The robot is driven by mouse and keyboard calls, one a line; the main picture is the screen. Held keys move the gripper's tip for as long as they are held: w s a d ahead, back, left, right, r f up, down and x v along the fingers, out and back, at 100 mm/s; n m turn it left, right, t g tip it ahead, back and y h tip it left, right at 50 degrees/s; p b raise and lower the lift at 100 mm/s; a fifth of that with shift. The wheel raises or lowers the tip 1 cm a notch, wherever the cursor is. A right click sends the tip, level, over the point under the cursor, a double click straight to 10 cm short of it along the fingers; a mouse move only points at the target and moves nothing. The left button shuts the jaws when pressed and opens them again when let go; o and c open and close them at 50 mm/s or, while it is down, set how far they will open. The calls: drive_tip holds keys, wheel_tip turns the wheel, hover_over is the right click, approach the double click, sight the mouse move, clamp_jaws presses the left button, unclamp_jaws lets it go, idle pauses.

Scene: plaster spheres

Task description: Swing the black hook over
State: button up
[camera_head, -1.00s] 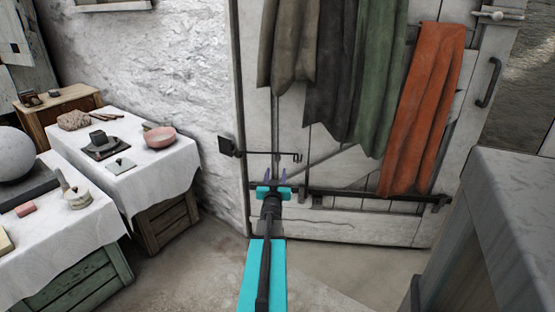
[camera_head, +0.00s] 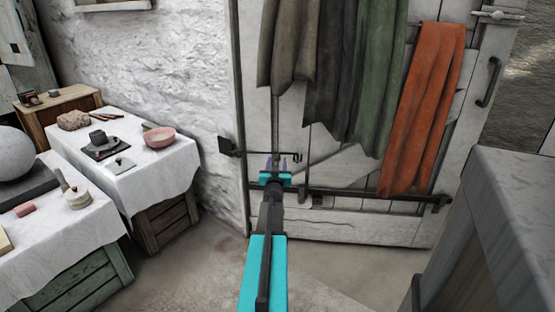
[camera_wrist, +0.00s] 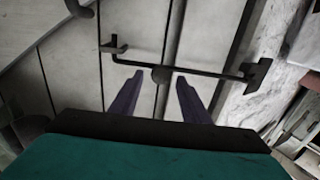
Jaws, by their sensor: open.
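The black hook (camera_head: 262,153) is a thin bar running from a square plate on the wall beside the door, with an upturned end at the right. In the wrist view the hook (camera_wrist: 205,71) crosses the picture from its plate at the right to its bent end at the upper left. My gripper (camera_head: 277,160) is open at the bar.
A white plank door (camera_head: 340,230) stands behind the hook, with cloths, including an orange one (camera_head: 425,100), hanging on it. A black rail (camera_head: 380,194) crosses it low down. Cloth-covered tables (camera_head: 170,178) stand at the left, a grey block (camera_head: 510,200) at the right.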

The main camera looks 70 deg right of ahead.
sight(278, 159)
drive_tip(key=shift+x, duration=2.05)
clamp_jaws()
